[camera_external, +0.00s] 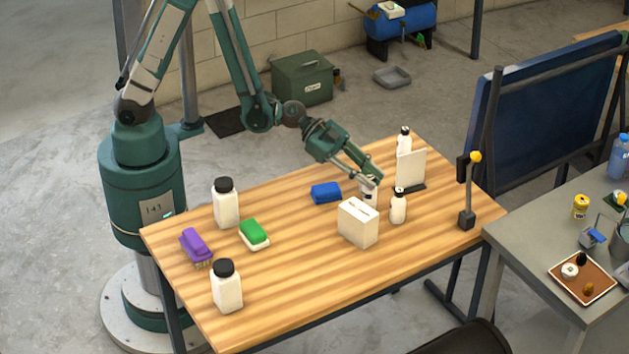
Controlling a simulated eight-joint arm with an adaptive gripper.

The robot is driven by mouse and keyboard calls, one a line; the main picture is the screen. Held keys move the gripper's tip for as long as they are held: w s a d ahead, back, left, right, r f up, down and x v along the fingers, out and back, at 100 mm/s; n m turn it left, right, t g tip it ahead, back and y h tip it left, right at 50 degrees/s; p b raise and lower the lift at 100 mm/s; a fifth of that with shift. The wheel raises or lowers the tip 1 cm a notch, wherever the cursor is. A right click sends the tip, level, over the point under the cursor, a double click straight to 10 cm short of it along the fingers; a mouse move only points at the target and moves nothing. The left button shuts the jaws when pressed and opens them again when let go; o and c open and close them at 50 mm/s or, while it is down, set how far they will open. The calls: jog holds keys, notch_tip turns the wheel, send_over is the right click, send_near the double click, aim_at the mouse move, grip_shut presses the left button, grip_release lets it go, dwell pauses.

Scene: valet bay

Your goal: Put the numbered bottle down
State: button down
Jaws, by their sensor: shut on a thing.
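My gripper (370,181) is shut on a small whitish bottle (368,195) over the right half of the wooden table (290,288). The bottle looks roughly upright and is partly hidden by the fingers and by a white box in front of it. I cannot tell whether its base touches the table, and no number on it is readable. Other white bottles with black caps stand on the table: two larger ones at the left (226,208) and front left (228,292), a small one (398,210) right of my gripper, and one at the back (403,142).
The white box (358,223) stands just in front of the held bottle. A blue sponge (326,193) lies to its left, and a white upright panel (410,169) stands to its right. Green (254,233) and purple (195,243) brushes lie at the left. The table's front middle is clear.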

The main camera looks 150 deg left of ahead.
jog(key=shift+f, duration=0.2)
jog(key=c, duration=2.3)
grip_release()
jog(key=shift+o, duration=0.2)
jog(key=shift+r, duration=0.25)
jog(key=p+v, duration=0.1)
jog(key=v, duration=1.1)
jog(key=shift+s+p, duration=0.2)
jog(key=shift+p, duration=0.2)
jog(key=shift+r, duration=0.1)
